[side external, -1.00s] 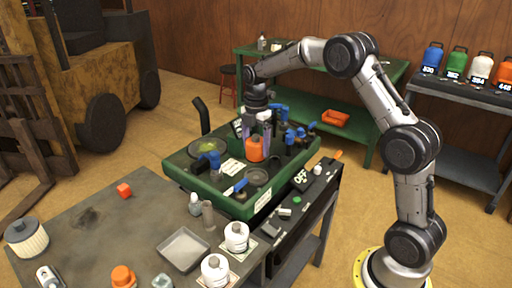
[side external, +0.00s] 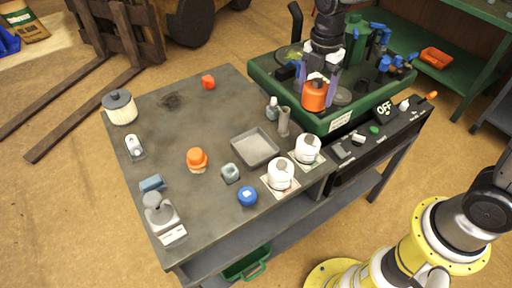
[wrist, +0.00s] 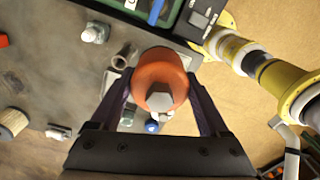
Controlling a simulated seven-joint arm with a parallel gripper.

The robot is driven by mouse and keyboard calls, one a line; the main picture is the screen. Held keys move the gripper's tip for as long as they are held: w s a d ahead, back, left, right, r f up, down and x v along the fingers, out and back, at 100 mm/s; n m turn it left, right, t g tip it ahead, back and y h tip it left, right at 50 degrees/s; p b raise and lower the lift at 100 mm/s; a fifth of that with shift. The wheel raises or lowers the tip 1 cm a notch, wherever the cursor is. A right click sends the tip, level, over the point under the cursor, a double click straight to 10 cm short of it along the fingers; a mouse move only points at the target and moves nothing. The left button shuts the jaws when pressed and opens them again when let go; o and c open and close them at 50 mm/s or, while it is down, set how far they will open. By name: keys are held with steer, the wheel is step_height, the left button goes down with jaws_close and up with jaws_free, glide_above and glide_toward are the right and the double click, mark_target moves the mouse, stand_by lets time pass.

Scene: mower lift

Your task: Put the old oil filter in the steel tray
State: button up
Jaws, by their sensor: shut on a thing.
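The old oil filter is an orange can (side external: 314,97) held upright in my gripper (side external: 319,82). In the side view it is above the front edge of the green mower deck, right of and behind the steel tray. In the wrist view the orange can (wrist: 158,68) with a grey hex end sits between both fingers of my gripper (wrist: 160,80). The steel tray (side external: 255,147) is a shallow, empty grey square on the dark bench. In the wrist view the filter hides part of what lies below.
A small bottle (side external: 272,108) and a metal cylinder (side external: 284,121) stand between tray and deck. Two white canisters (side external: 307,149) (side external: 281,173) stand right of the tray. An orange-topped item (side external: 197,158) and a blue item (side external: 247,196) are nearby.

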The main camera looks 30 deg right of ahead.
steer(key=s+a+n, duration=0.3)
steer(key=s+a, duration=0.5)
steer(key=a, duration=0.1)
steer(key=w+a+f, duration=0.2)
steer(key=w+f, duration=0.1)
steer(key=w, duration=0.1)
steer(key=w+a+f, duration=0.1)
steer(key=w+f, duration=0.2)
steer(key=w, duration=0.1)
steer(key=w+a+f, duration=0.2)
steer(key=w+f, duration=0.1)
steer(key=w, duration=0.1)
steer(key=shift+w+a+f, duration=0.3)
steer(key=shift+w, duration=0.05)
steer(key=shift+w+f, duration=0.2)
steer(key=shift+f, duration=1.55)
steer(key=shift+f, duration=0.15)
steer(key=o, duration=1.3)
steer(key=shift+c, duration=0.2)
step_height(320, 180, up, 12)
